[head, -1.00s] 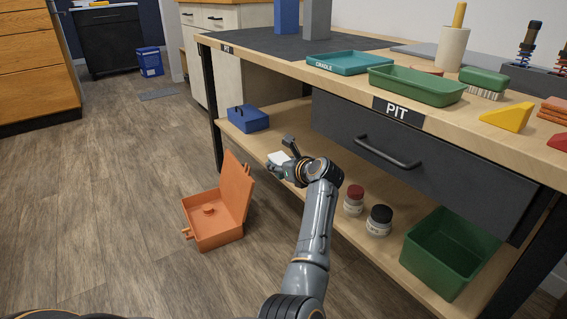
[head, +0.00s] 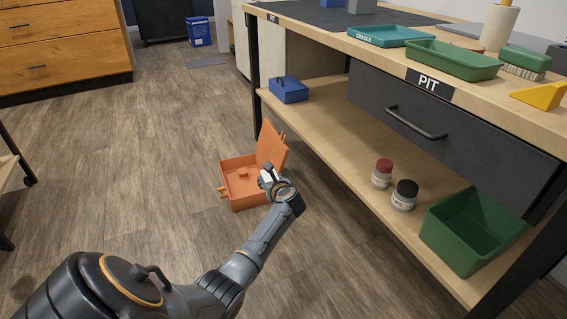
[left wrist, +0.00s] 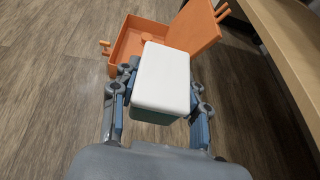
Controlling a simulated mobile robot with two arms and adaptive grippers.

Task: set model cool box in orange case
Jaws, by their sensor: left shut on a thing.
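The orange case (head: 236,190) stands open on the floor beside the workbench, its lid raised on the right side. It also shows in the left wrist view (left wrist: 128,44), beyond the gripper. A small orange piece (head: 243,173) shows inside it. My left gripper (head: 268,180) is shut on the model cool box (left wrist: 163,78), which has a white lid and a teal body. In the head view the gripper and box overlap the case's right part; in the left wrist view the box covers part of the case. My right gripper is not in view.
The workbench's lower shelf (head: 330,125) is to the right, holding a blue box (head: 289,90), two jars (head: 404,196) and a green bin (head: 470,232). Open wooden floor (head: 120,170) lies left of the case.

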